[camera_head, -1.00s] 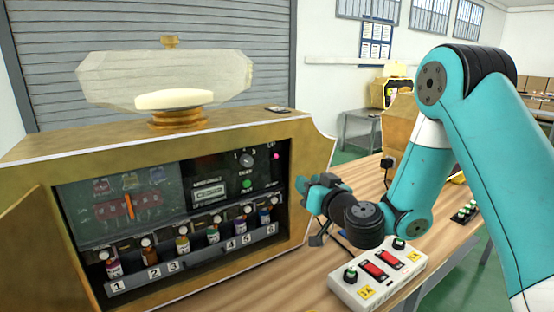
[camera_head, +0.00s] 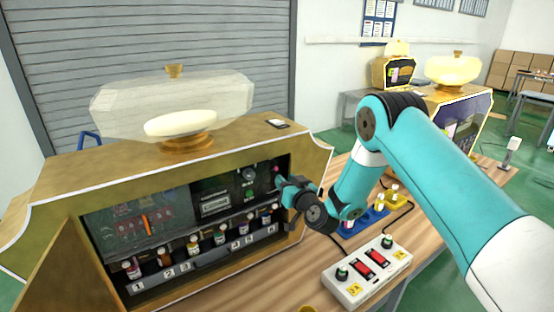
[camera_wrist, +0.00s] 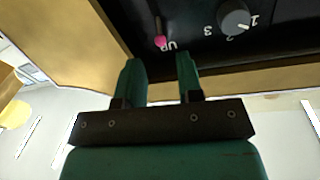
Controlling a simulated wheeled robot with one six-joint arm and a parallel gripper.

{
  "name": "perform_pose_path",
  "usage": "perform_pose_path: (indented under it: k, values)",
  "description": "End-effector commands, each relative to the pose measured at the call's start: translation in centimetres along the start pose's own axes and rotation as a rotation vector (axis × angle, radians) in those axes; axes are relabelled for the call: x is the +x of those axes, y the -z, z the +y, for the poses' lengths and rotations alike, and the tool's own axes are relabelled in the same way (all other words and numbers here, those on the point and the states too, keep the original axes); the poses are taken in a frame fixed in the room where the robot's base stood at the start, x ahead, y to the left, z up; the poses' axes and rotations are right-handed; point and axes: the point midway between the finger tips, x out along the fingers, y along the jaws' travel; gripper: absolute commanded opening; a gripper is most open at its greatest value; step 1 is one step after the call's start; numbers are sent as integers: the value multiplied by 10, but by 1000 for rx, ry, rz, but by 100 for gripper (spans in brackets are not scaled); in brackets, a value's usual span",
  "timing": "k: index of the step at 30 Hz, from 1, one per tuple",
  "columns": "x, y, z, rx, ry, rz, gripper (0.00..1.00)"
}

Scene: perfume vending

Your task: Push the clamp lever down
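The clamp lever (camera_wrist: 160,42) shows in the wrist view as a thin stem with a pink knob, beside an "UP" label on the dark panel. In the head view my gripper (camera_head: 282,187) is at the right end of the machine's open front, close to the panel. In the wrist view my gripper (camera_wrist: 159,62) has its two green fingers apart with an empty gap. The pink knob lies just beyond the fingertips, in line with the gap. I see no clear contact. A numbered dial (camera_wrist: 235,18) sits to the right of the lever.
The gold perfume machine (camera_head: 60,185) has a raised frame around its opening, near my gripper. Several small bottles (camera_head: 193,245) stand in a numbered row inside. A white switch box (camera_head: 345,292) lies on the wooden table (camera_head: 250,293) in front.

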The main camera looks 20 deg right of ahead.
Motion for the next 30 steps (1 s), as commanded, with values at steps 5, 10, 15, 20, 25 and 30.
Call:
perform_pose_path:
  k: [5, 10, 15, 20, 25, 30]
  values:
    - [25, 5, -2, -2, 4, 0, 34]
    - [46, 3, -1, -1, 2, 2, 34]
    - [60, 2, 0, 0, 1, 1, 34]
    - [64, 0, 0, 1, -1, -1, 34]
    - [64, 0, 0, 2, -2, 0, 34]
    - [64, 0, 0, 1, -2, 0, 4]
